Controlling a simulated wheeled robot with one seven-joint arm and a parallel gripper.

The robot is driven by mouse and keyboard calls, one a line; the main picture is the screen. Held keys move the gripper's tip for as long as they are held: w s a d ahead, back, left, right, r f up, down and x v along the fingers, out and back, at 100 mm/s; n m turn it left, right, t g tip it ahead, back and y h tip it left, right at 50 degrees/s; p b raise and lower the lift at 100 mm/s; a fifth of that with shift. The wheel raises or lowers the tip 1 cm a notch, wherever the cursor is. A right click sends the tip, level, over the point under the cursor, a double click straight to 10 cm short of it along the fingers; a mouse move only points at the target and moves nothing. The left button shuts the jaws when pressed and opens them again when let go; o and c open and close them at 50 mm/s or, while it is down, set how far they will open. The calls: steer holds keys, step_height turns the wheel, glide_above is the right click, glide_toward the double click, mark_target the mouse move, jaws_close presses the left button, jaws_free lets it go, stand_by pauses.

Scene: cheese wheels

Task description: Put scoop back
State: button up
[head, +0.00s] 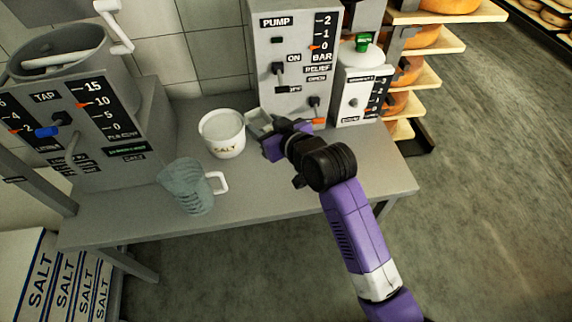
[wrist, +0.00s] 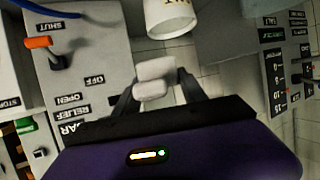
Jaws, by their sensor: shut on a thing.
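The scoop (head: 257,122) is light grey, and my gripper (head: 274,140) is shut on it above the back of the grey table, just right of the salt tub. In the wrist view the pale scoop (wrist: 155,70) sits between the dark fingers of my gripper (wrist: 157,88). The white salt tub (head: 222,146) stands upright, with its opening upward; whether the scoop touches its rim I cannot tell. Part of the tub (wrist: 171,20) also shows at the top of the wrist view. My gripper hides part of the scoop.
A clear jug (head: 187,187) with a white handle stands at the table's front left. A tap machine (head: 95,130) is at left. The table's right front (head: 285,195) is clear.

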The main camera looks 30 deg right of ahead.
steer(key=b, duration=0.2)
glide_above(271, 180)
step_height(271, 180, down, 16)
steer(key=shift+r, duration=0.15)
steer(key=shift+f+b, duration=0.3)
steer(key=shift+f, duration=2.2)
steer(key=shift+f, duration=0.1)
steer(key=shift+f, duration=0.1)
steer(key=o, duration=1.3)
steer(key=shift+o, duration=0.2)
steer(key=shift+r, duration=0.2)
steer(key=v, duration=1.2)
steer(key=shift+a+p, duration=0.1)
steer(key=shift+p, duration=0.25)
